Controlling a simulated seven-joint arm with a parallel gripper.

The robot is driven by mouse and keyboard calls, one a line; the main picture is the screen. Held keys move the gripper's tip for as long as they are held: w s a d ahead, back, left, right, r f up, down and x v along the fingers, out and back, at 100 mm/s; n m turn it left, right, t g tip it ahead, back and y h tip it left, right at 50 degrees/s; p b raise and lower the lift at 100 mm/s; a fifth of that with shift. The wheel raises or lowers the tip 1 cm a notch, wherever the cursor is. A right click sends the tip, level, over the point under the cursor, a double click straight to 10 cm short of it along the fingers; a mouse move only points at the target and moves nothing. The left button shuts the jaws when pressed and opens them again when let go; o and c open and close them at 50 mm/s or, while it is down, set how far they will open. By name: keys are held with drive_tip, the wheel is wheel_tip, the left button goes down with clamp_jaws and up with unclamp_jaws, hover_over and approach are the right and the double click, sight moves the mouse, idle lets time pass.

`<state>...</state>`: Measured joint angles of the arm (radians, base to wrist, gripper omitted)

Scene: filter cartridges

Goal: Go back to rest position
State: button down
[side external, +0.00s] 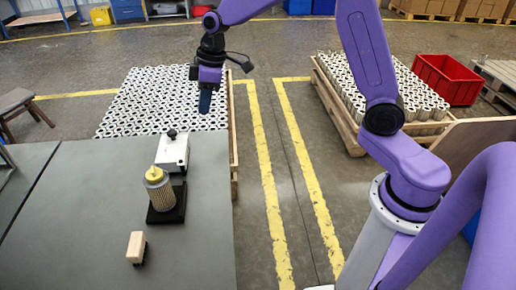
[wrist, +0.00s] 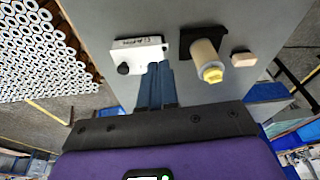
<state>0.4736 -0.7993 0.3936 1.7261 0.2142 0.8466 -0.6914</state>
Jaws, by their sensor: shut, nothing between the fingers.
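My gripper (side external: 205,101) hangs from my purple arm at the upper middle of the side external view, above the far end of the grey table (side external: 60,220). Its blue fingers point down and are shut with nothing between them. They also show together in the wrist view (wrist: 158,72). A pleated filter cartridge with a yellow top (side external: 157,187) stands upright on a black base (side external: 170,213). It shows at the right of the fingers in the wrist view (wrist: 206,58). The gripper is clear of it.
A white box with a black knob (side external: 173,152) stands behind the cartridge. A wooden block with black bristles or a base (side external: 137,247) sits at the table's front. Crates of white cartridges (side external: 165,98) (side external: 385,85) and a red bin (side external: 447,78) stand on the floor beyond.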

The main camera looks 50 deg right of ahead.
drive_tip(key=s+a+r+n+g, duration=0.1)
drive_tip(key=s+a+r, duration=0.1)
drive_tip(key=s, duration=1.6)
drive_tip(key=s+d+f+h, duration=0.1)
drive_tip(key=s+d, duration=0.2)
drive_tip(key=s, duration=0.5)
drive_tip(key=s+d+n+h, duration=0.1)
drive_tip(key=s+d, duration=0.3)
drive_tip(key=s, duration=0.4)
drive_tip(key=shift+f, duration=0.35)
